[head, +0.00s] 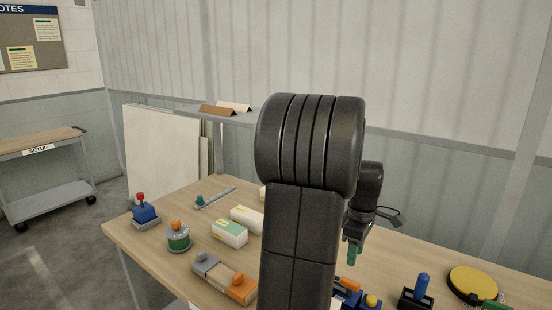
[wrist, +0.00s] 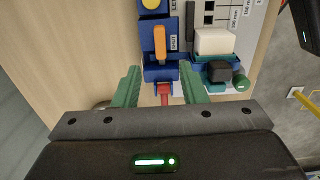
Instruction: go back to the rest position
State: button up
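My gripper (wrist: 160,76) has two green fingers, spread well apart in the wrist view. A red part (wrist: 164,92) of a blue fixture (wrist: 160,72) shows in the gap between them, with no finger seen touching it. An orange lever (wrist: 159,42) lies on the same fixture, just beyond the fingertips. In the head view a green finger of my gripper (head: 354,252) points down over the wooden table (head: 205,222), above blue fixtures partly hidden by my arm.
At the table's left are a blue box with a red knob (head: 144,212), a green-banded round part (head: 178,238), cartons (head: 229,232) and an orange-grey block (head: 225,277). At the right are a blue-handled fixture (head: 420,287) and a yellow disc (head: 472,281). A grey cart (head: 45,160) stands far left.

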aim_at(350, 282)
notch_tip(350, 282, down, 10)
jog(key=shift+r, duration=0.15)
jog(key=shift+r, duration=0.15)
dwell(0.3)
notch_tip(350, 282, up, 13)
notch_tip(350, 282, down, 13)
jog(key=shift+f, duration=0.2)
jog(key=m, duration=0.5)
jog(key=shift+r, duration=0.1)
jog(key=shift+m+p, duration=0.35)
jog(key=shift+m, duration=1.95)
